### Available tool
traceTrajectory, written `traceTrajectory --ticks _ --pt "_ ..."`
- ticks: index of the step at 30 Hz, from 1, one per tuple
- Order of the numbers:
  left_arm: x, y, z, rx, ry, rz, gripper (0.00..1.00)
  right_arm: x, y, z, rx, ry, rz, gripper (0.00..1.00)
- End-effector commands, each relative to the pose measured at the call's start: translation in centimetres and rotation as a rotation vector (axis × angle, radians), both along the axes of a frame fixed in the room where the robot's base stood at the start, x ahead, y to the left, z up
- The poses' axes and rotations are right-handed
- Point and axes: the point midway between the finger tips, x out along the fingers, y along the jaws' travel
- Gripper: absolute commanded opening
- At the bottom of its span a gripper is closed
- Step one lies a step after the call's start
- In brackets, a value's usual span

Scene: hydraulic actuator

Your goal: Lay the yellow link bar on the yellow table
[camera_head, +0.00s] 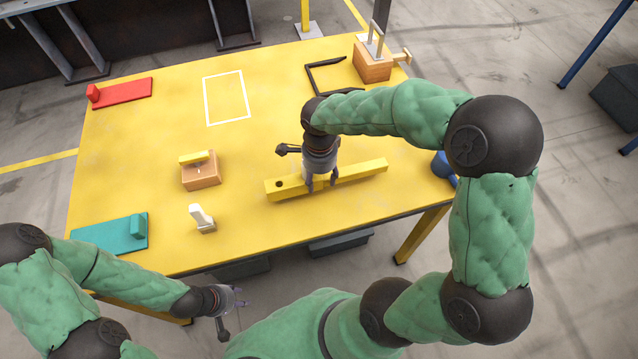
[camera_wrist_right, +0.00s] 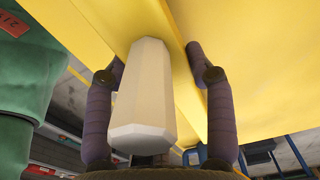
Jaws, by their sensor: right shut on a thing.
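The yellow link bar (camera_head: 360,173) is long, with a dark hole near its left end. In the head view it lies level over the front right part of the yellow table (camera_head: 130,190). I cannot tell whether it touches the tabletop. My right gripper (camera_head: 320,187) points down at its middle and is shut. In the right wrist view, a pale tapered grip (camera_wrist_right: 146,90) sits between the fingers of my right gripper (camera_wrist_right: 155,65), against the yellow bar. My left gripper (camera_head: 240,298) is empty, off the table's front edge, its small fingers apart.
On the table stand a red block (camera_head: 122,93), a teal block (camera_head: 115,234), a wooden block with a yellow top (camera_head: 200,172), a cream peg (camera_head: 202,219) and a wooden fixture (camera_head: 372,65). A white outlined rectangle (camera_head: 226,97) is empty. A blue part (camera_head: 442,165) is at the right edge.

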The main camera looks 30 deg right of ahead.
Motion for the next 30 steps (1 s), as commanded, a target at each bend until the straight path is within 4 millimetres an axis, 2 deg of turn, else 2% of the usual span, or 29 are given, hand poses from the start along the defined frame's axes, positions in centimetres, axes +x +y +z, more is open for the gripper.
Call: traceTrajectory --ticks 7,20,21,22,23,30 --pt "0.0 0.0 -1.3 0.0 0.0 0.0 0.4 0.4 -0.1 -3.3 0.0 0.001 -0.001 0.0" --pt "0.0 0.0 -1.6 0.0 0.0 0.0 0.4 0.4 -0.1 -3.8 0.001 -0.001 0.0 0.0" --pt "0.0 0.0 -1.5 0.0 0.0 0.0 0.4 0.3 0.0 -3.8 0.0 0.001 0.0 0.63" --pt "0.0 0.0 -1.5 0.0 0.0 0.0 0.4 0.3 0.0 -3.8 0.0 0.001 0.0 0.72" --pt "0.0 0.0 -1.5 0.0 0.0 0.0 0.4 0.3 0.0 -3.8 0.0 0.001 0.0 0.79" --pt "0.0 0.0 -1.5 0.0 0.0 0.0 0.4 0.3 0.0 -3.8 0.0 0.001 0.0 0.79"
